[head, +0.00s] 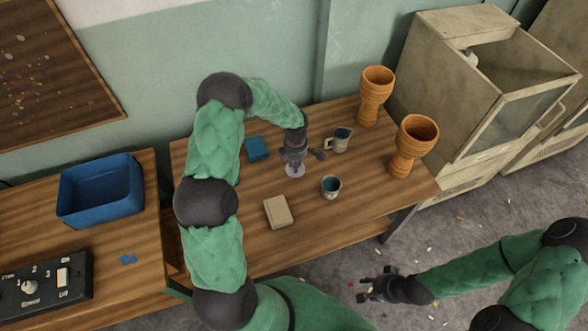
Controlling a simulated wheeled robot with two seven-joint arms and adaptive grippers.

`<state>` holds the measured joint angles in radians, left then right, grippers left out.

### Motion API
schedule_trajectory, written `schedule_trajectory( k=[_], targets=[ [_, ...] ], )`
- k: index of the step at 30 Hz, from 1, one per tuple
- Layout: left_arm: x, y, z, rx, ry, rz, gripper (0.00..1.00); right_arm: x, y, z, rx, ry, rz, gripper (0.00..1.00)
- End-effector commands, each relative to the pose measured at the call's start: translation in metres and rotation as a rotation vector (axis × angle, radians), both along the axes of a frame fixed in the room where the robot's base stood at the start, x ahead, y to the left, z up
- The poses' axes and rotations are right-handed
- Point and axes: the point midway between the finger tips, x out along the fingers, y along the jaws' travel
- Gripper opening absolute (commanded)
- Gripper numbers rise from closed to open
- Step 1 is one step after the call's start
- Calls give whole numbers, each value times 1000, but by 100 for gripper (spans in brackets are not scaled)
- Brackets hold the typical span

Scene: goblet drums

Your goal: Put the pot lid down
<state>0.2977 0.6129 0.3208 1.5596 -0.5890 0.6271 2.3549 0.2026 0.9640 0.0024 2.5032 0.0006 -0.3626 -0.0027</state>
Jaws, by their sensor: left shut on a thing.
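A small pale, round pot lid (295,171) shows under the fingertips of my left gripper (294,158), over the middle of the wooden table (255,235). The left gripper points down and is shut on the lid, mostly covering its top. I cannot tell whether the lid touches the table or is just above it. My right gripper (367,290) is empty, with its fingers apart, out past the table's front edge over the floor.
Near the lid are a dark blue block (256,148), a beige block (277,212), a teal-lined cup (331,187) and a pitcher (339,140). Two orange goblet drums (375,97) (413,146) stand at the right. A blue bin (100,205) is on the left table.

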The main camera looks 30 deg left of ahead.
Motion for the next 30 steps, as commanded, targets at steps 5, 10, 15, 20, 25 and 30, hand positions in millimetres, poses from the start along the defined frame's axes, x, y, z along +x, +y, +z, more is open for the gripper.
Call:
schedule_trajectory(
  k=[5,10,15,20,25,30],
  targets=[
    [4,5,-8,0,0,0,0,0,0,-2,0,0,0,40],
    [5,9,-31,-1,3,0,0,0,0,-11,0,0,0,40],
    [6,9,-44,0,-1,0,0,0,0,-16,0,0,0,40],
    [6,9,-42,0,-2,0,0,0,0,-14,0,0,0,40],
    [6,9,-46,1,-1,0,0,0,0,-18,0,0,0,40],
    [6,9,-45,0,0,0,47,0,0,-18,0,0,0,40]
  ],
)
